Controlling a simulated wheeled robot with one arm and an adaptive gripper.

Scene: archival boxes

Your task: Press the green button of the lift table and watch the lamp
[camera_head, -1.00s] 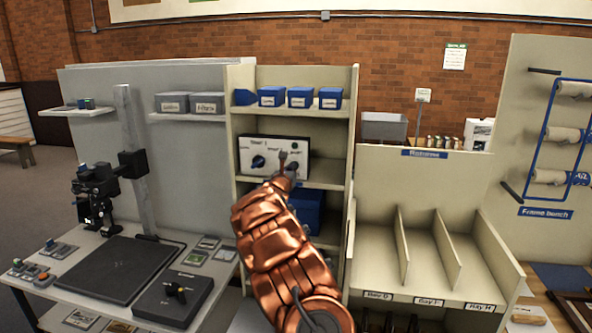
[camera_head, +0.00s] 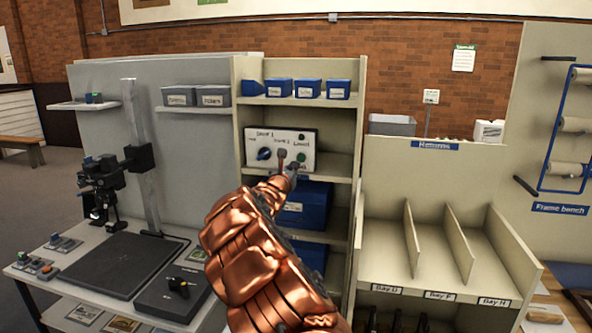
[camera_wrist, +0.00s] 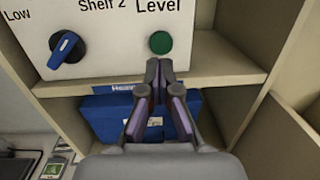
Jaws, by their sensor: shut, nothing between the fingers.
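A white control panel (camera_head: 254,146) sits on a shelf of the beige rack, with a blue knob (camera_head: 264,154) at its left. The green button (camera_wrist: 160,42) is under the word "Level"; it also shows in the head view (camera_head: 301,157). A small dark green round lamp (camera_head: 301,136) is above that word and does not look lit. My gripper (camera_wrist: 159,70) is shut and empty, its tips just below the button in the wrist view. I cannot tell the gap in depth; no contact shows. In the head view my gripper (camera_head: 287,160) is in front of the panel.
Blue boxes (camera_head: 308,205) fill the shelves below the panel, and smaller blue boxes (camera_head: 308,88) stand above. The rack's right side wall (camera_head: 358,130) is close by. A Returns unit (camera_head: 396,250) stands right; a copy stand table (camera_head: 60,262) stands left.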

